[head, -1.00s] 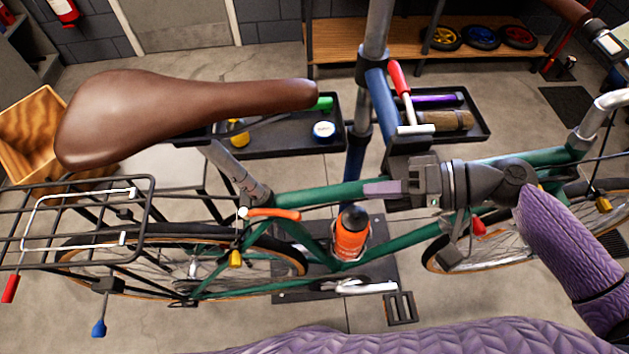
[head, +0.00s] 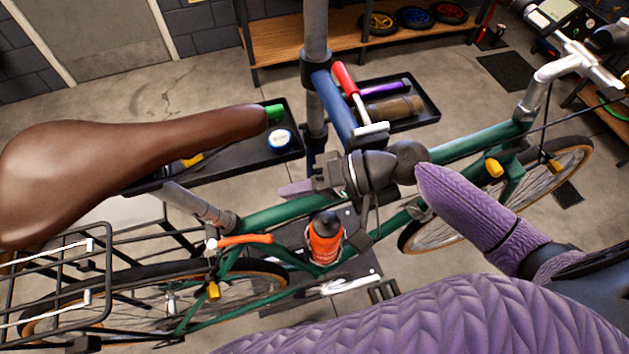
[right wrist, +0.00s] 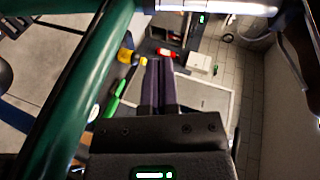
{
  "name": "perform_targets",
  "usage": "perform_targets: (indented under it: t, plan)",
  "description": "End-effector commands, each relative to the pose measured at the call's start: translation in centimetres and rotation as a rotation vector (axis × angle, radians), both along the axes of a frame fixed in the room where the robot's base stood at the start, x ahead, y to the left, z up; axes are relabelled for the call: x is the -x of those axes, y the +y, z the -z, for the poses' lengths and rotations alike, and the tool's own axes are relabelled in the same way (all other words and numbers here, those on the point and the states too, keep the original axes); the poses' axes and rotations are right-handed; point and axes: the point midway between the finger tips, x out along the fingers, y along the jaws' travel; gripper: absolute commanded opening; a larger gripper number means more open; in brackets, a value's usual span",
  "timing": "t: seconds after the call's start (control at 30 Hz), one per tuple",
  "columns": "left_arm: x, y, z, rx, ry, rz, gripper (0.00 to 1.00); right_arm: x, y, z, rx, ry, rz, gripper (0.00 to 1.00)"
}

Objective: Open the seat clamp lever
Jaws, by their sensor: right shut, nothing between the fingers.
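The seat clamp lever (head: 245,240) is an orange bar by the silver clamp at the foot of the seat post (head: 200,206). I cannot make out the lever there. My left gripper is not in view.
The brown saddle (head: 120,165) is at the left, above a rear rack (head: 60,270). The repair stand post (head: 316,90) holds trays behind the bike. A red-handled tool (head: 346,80) is near the stand clamp. An orange bottle (head: 325,240) sits within the frame.

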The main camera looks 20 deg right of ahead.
Motion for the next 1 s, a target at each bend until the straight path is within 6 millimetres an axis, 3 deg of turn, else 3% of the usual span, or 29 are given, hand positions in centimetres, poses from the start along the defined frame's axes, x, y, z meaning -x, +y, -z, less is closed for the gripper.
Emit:
perform_targets:
  t: [0.17,0.3,0.5,1.0]
  plan:
    - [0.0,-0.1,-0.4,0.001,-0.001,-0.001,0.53,-0.9,3.6,1.1,-0.003,-0.001,-0.001,0.0]
    - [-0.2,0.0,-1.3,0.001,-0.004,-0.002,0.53,1.4,4.4,1.7,-0.001,0.003,-0.002,0.0]
    - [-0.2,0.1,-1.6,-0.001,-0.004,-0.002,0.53,2.7,4.9,2.2,-0.001,-0.001,-0.001,0.0]
    - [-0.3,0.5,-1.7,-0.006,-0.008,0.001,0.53,2.9,5.2,2.3,-0.001,-0.006,0.009,0.0]
